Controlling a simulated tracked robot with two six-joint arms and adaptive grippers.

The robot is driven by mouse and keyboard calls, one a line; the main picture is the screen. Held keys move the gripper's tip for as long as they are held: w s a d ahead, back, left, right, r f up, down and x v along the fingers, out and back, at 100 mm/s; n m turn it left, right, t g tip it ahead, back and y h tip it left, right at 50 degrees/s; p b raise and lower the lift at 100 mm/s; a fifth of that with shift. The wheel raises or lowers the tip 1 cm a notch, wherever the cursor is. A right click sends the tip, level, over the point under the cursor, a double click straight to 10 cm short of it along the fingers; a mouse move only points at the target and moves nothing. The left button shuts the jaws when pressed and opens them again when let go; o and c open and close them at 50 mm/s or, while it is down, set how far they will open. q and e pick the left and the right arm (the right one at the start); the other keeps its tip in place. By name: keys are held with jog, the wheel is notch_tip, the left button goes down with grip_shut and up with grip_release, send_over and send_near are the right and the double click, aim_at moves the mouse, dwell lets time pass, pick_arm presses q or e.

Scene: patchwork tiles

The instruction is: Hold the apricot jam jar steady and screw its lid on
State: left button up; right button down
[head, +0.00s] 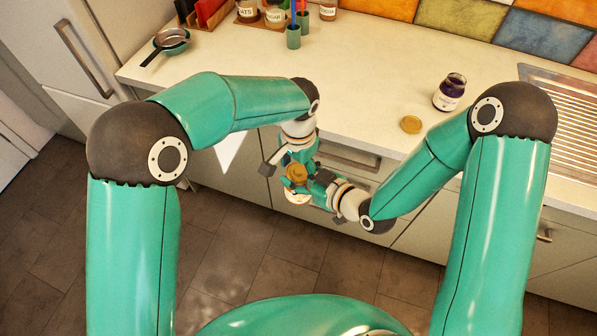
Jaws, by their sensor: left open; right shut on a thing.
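A jar (297,198) with a pale label, taken as the apricot jam jar, is held in front of the counter, over the floor. My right gripper (302,184) reaches in from the right and is shut on it. A gold lid (296,172) is at the jar's mouth; I cannot tell whether it is seated or threaded. My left gripper (288,164) is open, pointing down close to the lid, with one dark fingertip out to the left. The grippers overlap and hide much of the jar; its contents are mostly hidden.
On the counter (370,60), a second gold lid (411,124) lies near the front edge, beside a dark purple jar (449,92). A pan (171,41), a green cup (293,37) and labelled jars stand at the back. The middle of the counter is clear.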

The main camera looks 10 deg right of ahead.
pick_arm(q)
jog(key=c, duration=1)
jog(key=m, duration=0.3)
jog(key=shift+a, duration=0.1)
jog(key=o, duration=1.3)
jog(key=shift+r, duration=2.3)
